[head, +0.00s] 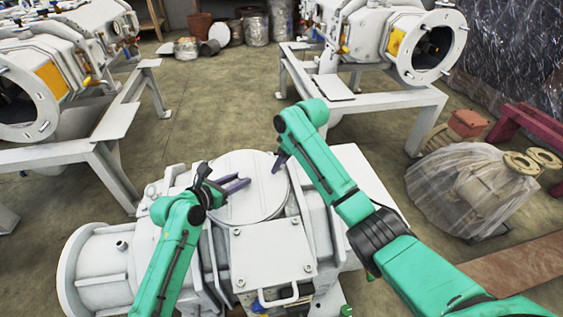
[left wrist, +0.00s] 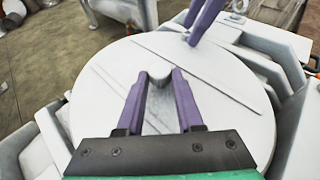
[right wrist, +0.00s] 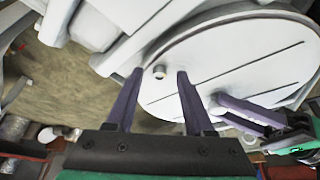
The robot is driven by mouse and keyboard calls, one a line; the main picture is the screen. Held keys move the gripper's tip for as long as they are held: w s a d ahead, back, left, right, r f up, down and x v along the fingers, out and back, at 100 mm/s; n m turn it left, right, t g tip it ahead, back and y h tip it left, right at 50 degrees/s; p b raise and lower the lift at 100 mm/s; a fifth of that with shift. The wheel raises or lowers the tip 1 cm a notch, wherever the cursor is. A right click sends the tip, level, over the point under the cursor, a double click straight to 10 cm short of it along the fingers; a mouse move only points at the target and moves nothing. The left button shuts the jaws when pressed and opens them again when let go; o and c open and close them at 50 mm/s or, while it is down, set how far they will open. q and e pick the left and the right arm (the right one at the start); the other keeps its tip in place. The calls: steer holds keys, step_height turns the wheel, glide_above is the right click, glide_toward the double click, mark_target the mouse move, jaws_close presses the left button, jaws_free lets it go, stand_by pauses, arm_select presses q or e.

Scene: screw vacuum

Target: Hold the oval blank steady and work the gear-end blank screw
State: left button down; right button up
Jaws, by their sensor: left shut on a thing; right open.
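The oval blank (head: 258,196) is a white round-edged cover with thin straight lines, lying on top of the white machine; it also shows in the left wrist view (left wrist: 98,88) and right wrist view (right wrist: 245,52). My left gripper (head: 245,184) is shut on the small raised knob (left wrist: 159,77) near the blank's middle. A small pale screw (right wrist: 159,72) stands near the blank's rim. My right gripper (head: 279,163) is open above this rim, its fingertips either side of the screw in the right wrist view; contact is unclear. In the head view the screw is hard to make out.
A raised square plate with a handle (head: 273,255) sits in front of the blank. White frames with similar machines stand behind left (head: 100,140) and right (head: 370,105). A plastic-wrapped item (head: 465,190) lies on the floor at right. Open floor (head: 215,110) lies behind.

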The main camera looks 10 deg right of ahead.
steer(key=v, duration=1.2)
arm_select(q)
steer(key=shift+c, duration=2.3)
jaws_free()
